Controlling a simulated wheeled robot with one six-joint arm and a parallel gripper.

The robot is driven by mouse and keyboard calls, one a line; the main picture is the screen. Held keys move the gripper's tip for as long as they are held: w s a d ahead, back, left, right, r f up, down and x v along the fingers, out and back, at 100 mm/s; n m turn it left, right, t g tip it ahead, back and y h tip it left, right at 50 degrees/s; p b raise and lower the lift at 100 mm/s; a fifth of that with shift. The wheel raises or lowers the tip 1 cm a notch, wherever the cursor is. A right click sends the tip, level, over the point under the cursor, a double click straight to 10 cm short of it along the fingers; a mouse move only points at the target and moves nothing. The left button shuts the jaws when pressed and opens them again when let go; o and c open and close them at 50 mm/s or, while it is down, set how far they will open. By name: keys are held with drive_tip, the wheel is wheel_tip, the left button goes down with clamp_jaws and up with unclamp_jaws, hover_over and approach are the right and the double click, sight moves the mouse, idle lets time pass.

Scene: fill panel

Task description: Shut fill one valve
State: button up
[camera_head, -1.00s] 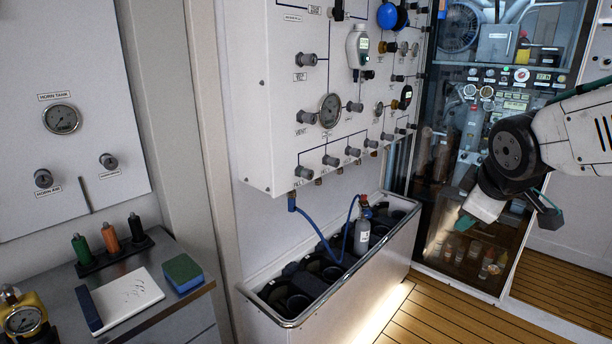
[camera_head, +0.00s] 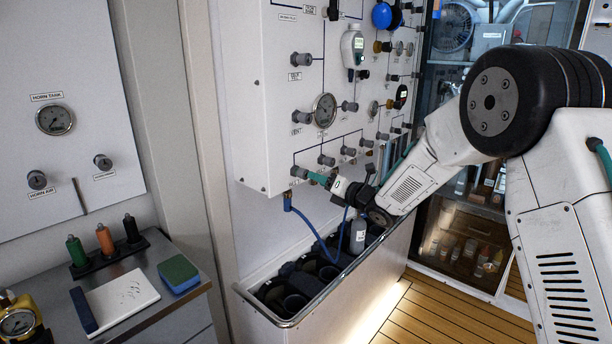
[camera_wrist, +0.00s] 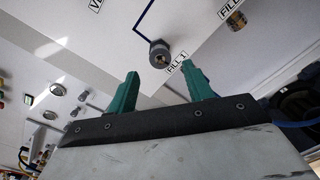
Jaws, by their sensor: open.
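The fill one valve is a grey round knob (camera_head: 299,172) at the lower left corner of the white panel (camera_head: 272,110). In the wrist view the knob (camera_wrist: 160,54) sits beside a "FILL 1" label (camera_wrist: 176,63). My gripper (camera_head: 314,177) has teal fingers and points left at this knob, close to it. In the wrist view my gripper (camera_wrist: 160,70) is open, with the knob just beyond and roughly between the two fingertips. The fingers look apart from the knob. In the head view the fingertips partly overlap the knob area, so the exact gap is unclear.
A blue hose (camera_head: 317,239) hangs from a fitting under the panel and runs toward a grey bottle (camera_head: 358,234) in the rack (camera_head: 285,322) below. Other knobs (camera_head: 326,160) line the panel's lower edge to the right. A brass fitting (camera_wrist: 236,20) shows near another fill label.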

sight(306, 175)
drive_tip(key=x, duration=0.7)
drive_tip(key=c, duration=1)
